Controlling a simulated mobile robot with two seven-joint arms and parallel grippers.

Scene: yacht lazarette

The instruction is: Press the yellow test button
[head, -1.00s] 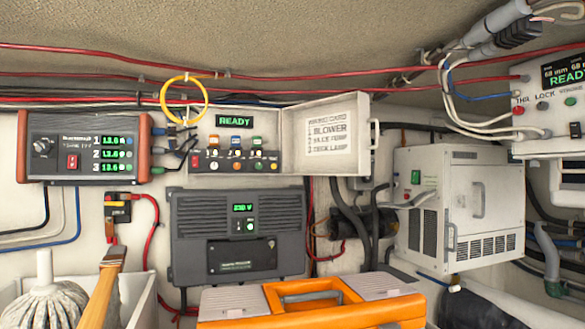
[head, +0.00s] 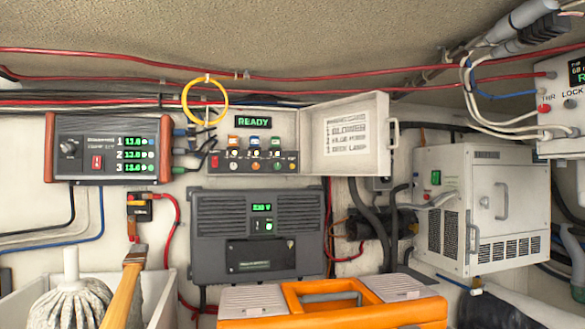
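An open white-lidded control panel (head: 258,115) with a green READY display (head: 253,121) is mounted on the back wall, centre. Its dark strip carries several small coloured buttons and toggles, including a red one (head: 214,161) at its left end. The parts are too small for me to tell which one is the yellow test button. Neither of my grippers shows in the head view.
A yellow ring (head: 205,81) hangs in front of the panel's upper left. The panel's lid (head: 344,135) stands open to the right. An orange toolbox (head: 335,313) and a bin with a mop (head: 70,300) stand below. A grey charger (head: 258,232) hangs beneath the panel.

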